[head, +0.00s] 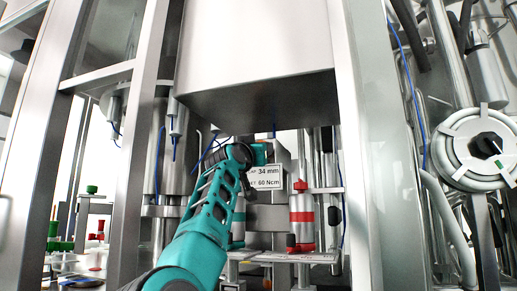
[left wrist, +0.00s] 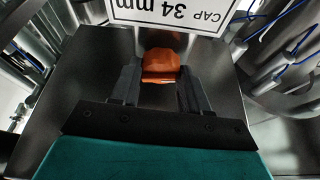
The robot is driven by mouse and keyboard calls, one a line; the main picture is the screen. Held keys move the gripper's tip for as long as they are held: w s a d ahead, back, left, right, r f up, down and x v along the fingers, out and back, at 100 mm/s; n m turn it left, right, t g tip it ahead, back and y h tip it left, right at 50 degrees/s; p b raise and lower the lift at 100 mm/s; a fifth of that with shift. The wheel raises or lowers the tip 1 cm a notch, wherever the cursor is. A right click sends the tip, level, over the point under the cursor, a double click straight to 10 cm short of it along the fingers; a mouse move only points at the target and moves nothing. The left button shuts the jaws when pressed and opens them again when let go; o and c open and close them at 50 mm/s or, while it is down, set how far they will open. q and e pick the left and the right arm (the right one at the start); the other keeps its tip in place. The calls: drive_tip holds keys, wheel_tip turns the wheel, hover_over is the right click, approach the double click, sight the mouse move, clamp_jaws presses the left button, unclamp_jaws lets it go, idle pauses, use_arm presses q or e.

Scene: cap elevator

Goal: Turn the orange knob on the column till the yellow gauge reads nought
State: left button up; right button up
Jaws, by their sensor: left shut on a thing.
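The orange knob (left wrist: 160,61) shows in the left wrist view, set in a dark grey face of the column (left wrist: 100,85). My left gripper (left wrist: 160,76) has one dark finger on each side of the knob and is shut on it. In the head view, my teal left arm reaches up to the column, with the gripper (head: 247,158) at its far end; the arm hides the knob there. I make out no yellow gauge in either view. My right gripper is not in view.
A large metal housing (head: 255,50) hangs above. Steel posts (head: 138,145) stand on both sides. Red-banded cylinders (head: 301,215) stand to the right.

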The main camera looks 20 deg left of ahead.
use_arm(q)
drive_tip(key=shift+a+m+g+h+p, duration=0.1)
drive_tip(key=shift+m+g+h+p, duration=0.55)
drive_tip(key=shift+m+p, duration=1.15)
drive_tip(key=shift+a+m+g+h+p, duration=0.1)
drive_tip(key=shift+m+g+h+p, duration=0.1)
drive_tip(key=shift+m+h+p, duration=1.55)
drive_tip(key=shift+m+g+h+p, duration=0.2)
drive_tip(key=shift+m+g+p, duration=0.25)
drive_tip(key=shift+m+p, duration=1.45)
drive_tip(key=shift+m+b, duration=0.45)
drive_tip(key=shift+b, duration=0.05)
drive_tip(key=o, duration=1.1)
drive_tip(key=shift+c, duration=0.2)
drive_tip(key=shift+r, duration=0.1)
